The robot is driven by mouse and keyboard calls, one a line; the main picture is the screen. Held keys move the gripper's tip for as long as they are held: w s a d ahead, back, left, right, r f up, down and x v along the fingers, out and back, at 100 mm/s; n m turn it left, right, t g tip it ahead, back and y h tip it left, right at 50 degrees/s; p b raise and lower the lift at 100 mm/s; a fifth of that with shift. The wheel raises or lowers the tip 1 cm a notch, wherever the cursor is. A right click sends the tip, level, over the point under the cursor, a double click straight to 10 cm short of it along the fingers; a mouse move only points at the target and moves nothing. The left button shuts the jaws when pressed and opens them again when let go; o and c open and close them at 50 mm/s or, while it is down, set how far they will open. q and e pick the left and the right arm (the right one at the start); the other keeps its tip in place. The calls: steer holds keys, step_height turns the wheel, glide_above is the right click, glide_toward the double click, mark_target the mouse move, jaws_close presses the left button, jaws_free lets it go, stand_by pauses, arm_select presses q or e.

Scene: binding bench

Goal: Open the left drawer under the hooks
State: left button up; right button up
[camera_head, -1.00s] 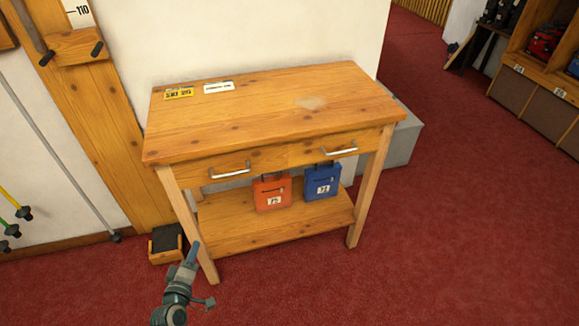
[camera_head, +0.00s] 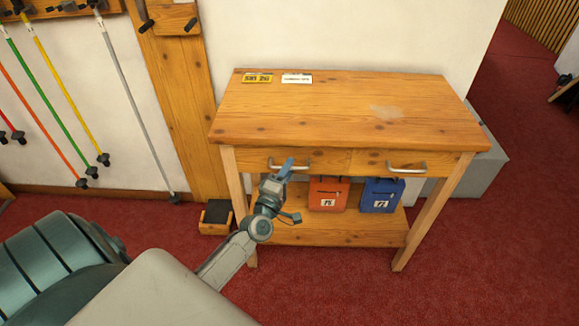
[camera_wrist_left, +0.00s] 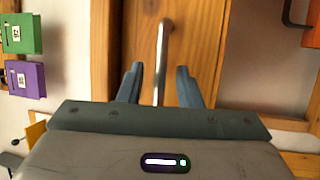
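The wooden table has two drawers side by side. The left drawer (camera_head: 335,161) looks shut, with its front in line with the right drawer (camera_head: 370,160). Its silver handle (camera_head: 303,166) is partly covered by my left gripper (camera_head: 284,168). In the left wrist view the handle (camera_wrist_left: 162,50) runs between the two fingers of my left gripper (camera_wrist_left: 160,85), which are open on either side with gaps. I cannot tell whether the handle reaches fully between the fingertips. My right gripper is not in view.
An orange box (camera_head: 328,195) and a blue box (camera_head: 381,196) are below the drawers, above the lower shelf (camera_head: 330,233). Pegs (camera_head: 147,25) stick out of a wall board. Ski poles (camera_head: 66,95) hang at left. A small bin (camera_head: 215,217) stands by the left table leg.

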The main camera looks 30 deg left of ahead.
arm_select(q)
steer(key=shift+w+r, duration=0.1)
steer(key=shift+w, duration=0.4)
jaws_close()
steer(key=shift+s, duration=0.1)
